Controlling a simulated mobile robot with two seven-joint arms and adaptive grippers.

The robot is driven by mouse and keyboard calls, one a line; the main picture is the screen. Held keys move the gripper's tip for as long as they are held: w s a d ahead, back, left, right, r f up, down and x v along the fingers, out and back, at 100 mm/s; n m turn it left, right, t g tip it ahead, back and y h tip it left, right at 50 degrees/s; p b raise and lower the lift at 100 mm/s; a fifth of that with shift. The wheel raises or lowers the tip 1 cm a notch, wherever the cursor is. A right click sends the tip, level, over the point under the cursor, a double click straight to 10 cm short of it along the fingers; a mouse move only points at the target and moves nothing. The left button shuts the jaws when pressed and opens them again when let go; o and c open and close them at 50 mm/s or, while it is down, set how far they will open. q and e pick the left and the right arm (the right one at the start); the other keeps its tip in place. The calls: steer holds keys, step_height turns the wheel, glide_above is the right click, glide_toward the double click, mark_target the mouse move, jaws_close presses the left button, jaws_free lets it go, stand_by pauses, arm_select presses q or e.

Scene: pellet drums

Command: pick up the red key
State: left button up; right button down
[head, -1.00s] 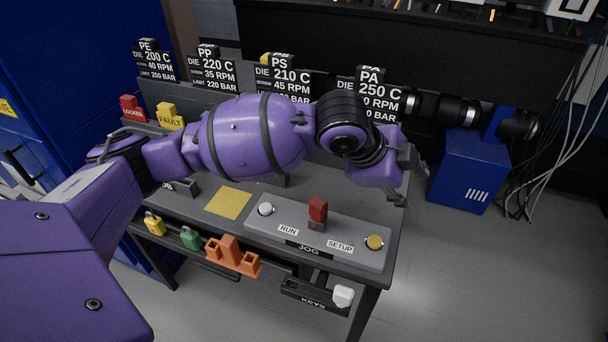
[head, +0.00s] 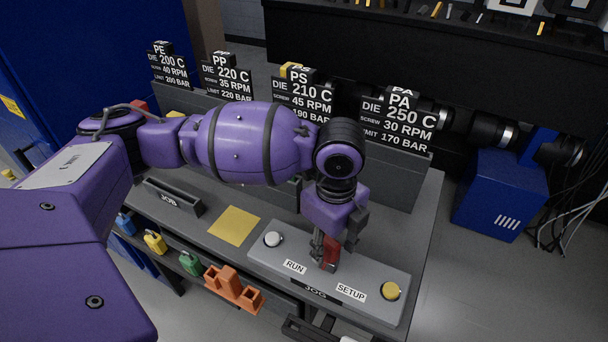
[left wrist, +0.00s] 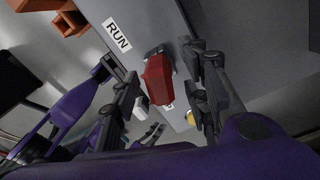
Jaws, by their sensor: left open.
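The red key (head: 329,256) stands upright in the grey switch panel (head: 270,254), between the RUN and SETUP labels. My left gripper (head: 334,250) is open and pointed down over the key, and its fingers partly hide the key in the head view. In the left wrist view the red key (left wrist: 158,80) shows between the two open fingers (left wrist: 165,95), with a gap on each side. I cannot tell how far the fingertips reach down beside it.
A white button (head: 272,239) and a yellow button (head: 390,291) flank the key on the panel. Behind stand several black setting signs (head: 398,120). An orange holder (head: 232,288) and padlocks (head: 190,263) hang at the front. A yellow square (head: 234,226) lies left.

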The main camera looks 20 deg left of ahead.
arm_select(q)
steer(key=shift+s+f, duration=0.1)
steer(key=shift+f, duration=0.45)
jaws_close()
